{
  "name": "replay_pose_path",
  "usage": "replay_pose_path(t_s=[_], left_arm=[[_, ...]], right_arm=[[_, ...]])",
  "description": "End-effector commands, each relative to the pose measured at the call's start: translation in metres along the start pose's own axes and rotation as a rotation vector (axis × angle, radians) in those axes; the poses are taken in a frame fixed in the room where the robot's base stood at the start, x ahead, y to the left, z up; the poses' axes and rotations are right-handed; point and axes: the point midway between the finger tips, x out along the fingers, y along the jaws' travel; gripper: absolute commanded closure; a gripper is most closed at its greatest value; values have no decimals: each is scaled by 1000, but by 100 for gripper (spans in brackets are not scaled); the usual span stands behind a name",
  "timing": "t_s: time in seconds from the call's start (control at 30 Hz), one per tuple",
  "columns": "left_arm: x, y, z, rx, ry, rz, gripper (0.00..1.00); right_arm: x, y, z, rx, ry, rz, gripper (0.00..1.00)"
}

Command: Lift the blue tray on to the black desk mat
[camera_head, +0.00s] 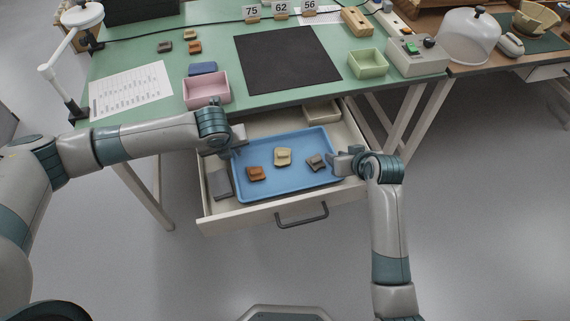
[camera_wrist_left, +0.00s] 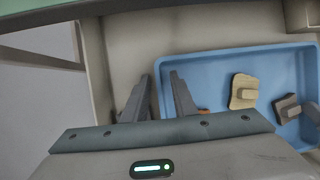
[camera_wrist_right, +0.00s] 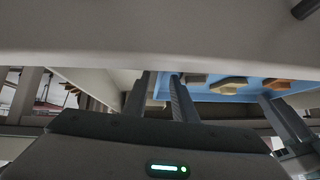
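The blue tray (camera_head: 285,183) lies in the open drawer and holds an orange, a cream and a grey sherd. The black desk mat (camera_head: 287,60) lies bare on the green desktop behind. My left gripper (camera_head: 230,141) is at the tray's left edge. In the left wrist view its fingers (camera_wrist_left: 160,82) are apart, with the tray's rim (camera_wrist_left: 163,68) between them. My right gripper (camera_head: 343,160) is at the tray's right edge. In the right wrist view its fingers (camera_wrist_right: 159,82) are apart, with the tray's side between them; whether they touch it is unclear.
The pale drawer (camera_head: 250,216) also holds a grey block (camera_head: 220,184) at left and a beige box (camera_head: 321,111) behind the tray. A pink box (camera_head: 206,90) and a green box (camera_head: 368,64) flank the mat. A lamp (camera_head: 75,40) stands at the desk's left.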

Motion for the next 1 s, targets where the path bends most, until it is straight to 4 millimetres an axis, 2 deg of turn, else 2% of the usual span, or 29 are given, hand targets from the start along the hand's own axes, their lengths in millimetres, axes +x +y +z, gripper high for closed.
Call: replay_pose_path(t_s=[0.37, 0.4, 0.5, 1.0], left_arm=[[5, 0, 0, 0, 0, 1, 75], [5, 0, 0, 0, 0, 1, 77], [5, 0, 0, 0, 0, 1, 100], [1, 0, 2, -1, -2, 0, 100]], right_arm=[[5, 0, 0, 0, 0, 0, 75], [5, 0, 0, 0, 0, 0, 77], [5, 0, 0, 0, -1, 0, 100], [2, 0, -2, -1, 0, 1, 100]])
